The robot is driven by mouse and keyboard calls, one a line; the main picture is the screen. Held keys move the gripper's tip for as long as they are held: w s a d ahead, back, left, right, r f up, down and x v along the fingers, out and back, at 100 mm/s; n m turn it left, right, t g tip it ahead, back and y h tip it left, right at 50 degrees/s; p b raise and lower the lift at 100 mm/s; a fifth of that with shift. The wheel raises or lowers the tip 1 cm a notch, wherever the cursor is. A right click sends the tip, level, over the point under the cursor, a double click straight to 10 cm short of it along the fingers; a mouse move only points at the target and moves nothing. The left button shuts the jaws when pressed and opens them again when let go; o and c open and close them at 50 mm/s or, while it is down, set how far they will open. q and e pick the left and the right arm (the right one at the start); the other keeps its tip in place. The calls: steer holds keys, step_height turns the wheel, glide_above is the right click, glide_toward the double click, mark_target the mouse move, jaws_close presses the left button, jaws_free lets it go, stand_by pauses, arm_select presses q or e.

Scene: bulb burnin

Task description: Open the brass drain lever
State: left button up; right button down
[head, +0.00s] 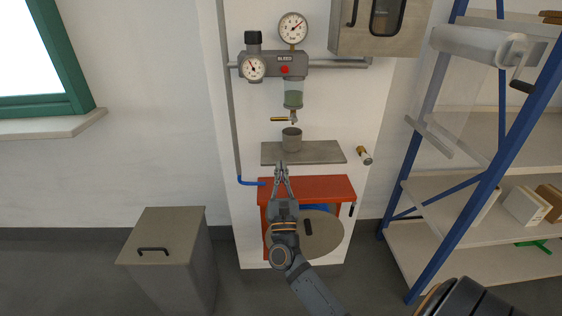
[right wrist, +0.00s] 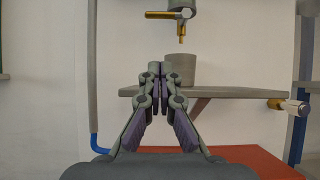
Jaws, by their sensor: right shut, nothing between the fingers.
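The brass drain lever (head: 279,119) sticks out level to the left below the bowl of clear, greenish liquid (head: 293,96). In the right wrist view the lever (right wrist: 160,15) is at the top, with a brass spout (right wrist: 182,32) pointing down beside it. A grey cup (head: 292,138) stands on the grey shelf (head: 330,152) under the spout. My right gripper (head: 281,165) is shut and empty. It is in front of the shelf, below the lever and apart from it. My left gripper is not in view.
Two gauges and a regulator block (head: 275,65) are above the bowl. A brass fitting (head: 364,155) is right of the shelf. A grey bin (head: 170,222) is at left, a blue-framed rack (head: 480,150) at right.

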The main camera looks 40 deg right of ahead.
steer(key=p+x, duration=0.2)
steer(key=x, duration=0.6)
steer(key=shift+s+a+r, duration=0.1)
step_height(320, 180, up, 3)
steer(key=shift+f+p, duration=0.25)
steer(key=shift+p, duration=0.55)
steer(key=shift+r, duration=0.45)
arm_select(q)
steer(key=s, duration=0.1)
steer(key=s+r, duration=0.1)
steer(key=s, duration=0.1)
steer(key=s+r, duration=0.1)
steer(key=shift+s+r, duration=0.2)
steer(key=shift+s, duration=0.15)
arm_select(e)
steer(key=shift+w, duration=0.25)
